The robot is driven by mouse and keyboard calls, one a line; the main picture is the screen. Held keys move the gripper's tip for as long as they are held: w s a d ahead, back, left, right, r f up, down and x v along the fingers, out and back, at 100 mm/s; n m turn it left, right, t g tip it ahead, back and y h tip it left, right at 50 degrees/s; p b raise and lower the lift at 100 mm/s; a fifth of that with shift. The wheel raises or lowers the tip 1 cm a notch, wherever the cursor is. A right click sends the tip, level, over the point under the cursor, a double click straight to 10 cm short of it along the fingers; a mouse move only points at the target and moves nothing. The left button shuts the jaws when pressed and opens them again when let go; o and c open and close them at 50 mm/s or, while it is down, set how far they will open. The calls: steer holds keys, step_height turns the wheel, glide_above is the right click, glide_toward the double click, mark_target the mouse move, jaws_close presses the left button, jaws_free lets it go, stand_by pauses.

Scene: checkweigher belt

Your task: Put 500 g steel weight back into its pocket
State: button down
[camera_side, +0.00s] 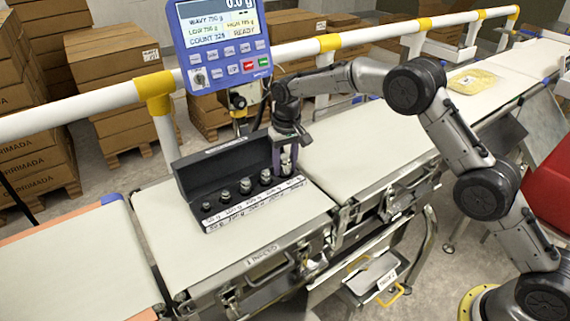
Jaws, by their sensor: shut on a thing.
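The black weight case (222,166) lies open on the weighing belt, with its lid up at the back and a row of steel weights in its pockets. The 500 g steel weight (286,165) is at the right end of the row, the largest one in view. My gripper (286,151) points down over that end of the case and is shut on this weight. The weight's lower part is at the case's right-end pocket. I cannot tell whether it rests on the pocket floor. The smaller steel weights (245,186) stand in the pockets to its left.
A blue display unit (224,45) stands just behind the case, close to my arm. A white and yellow guard rail (110,95) runs behind the belts. A yellowish pack (472,81) lies on the far right belt. The belt in front of the case (200,250) is clear.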

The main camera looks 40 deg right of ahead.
mark_target(286, 158)
steer(key=shift+f, duration=0.15)
steer(key=shift+f, duration=0.6)
steer(key=shift+c, duration=1.9)
jaws_free()
steer(key=shift+s+f, duration=0.1)
steer(key=shift+s, duration=0.05)
steer(key=r, duration=1.2)
steer(key=shift+s+r, duration=0.2)
steer(key=shift+r, duration=0.1)
steer(key=shift+s+r, duration=0.1)
steer(key=shift+r, duration=0.65)
steer(key=s+d+r+n+t, duration=0.1)
steer(key=s+d+r, duration=0.2)
steer(key=s+r, duration=0.5)
steer(key=s+d+r+t, duration=0.25)
steer(key=s+r, duration=0.25)
steer(key=s, duration=0.8)
steer(key=s+d+f, duration=0.1)
steer(key=s+f, duration=0.1)
steer(key=s, duration=0.4)
steer(key=s+d+f+t, duration=0.1)
steer(key=s+f, duration=0.2)
steer(key=s, duration=0.4)
steer(key=s+d+f, duration=0.1)
steer(key=s+f, duration=0.1)
steer(key=s, duration=0.5)
steer(key=shift+f+n, duration=0.35)
steer(key=shift+n, duration=0.05)
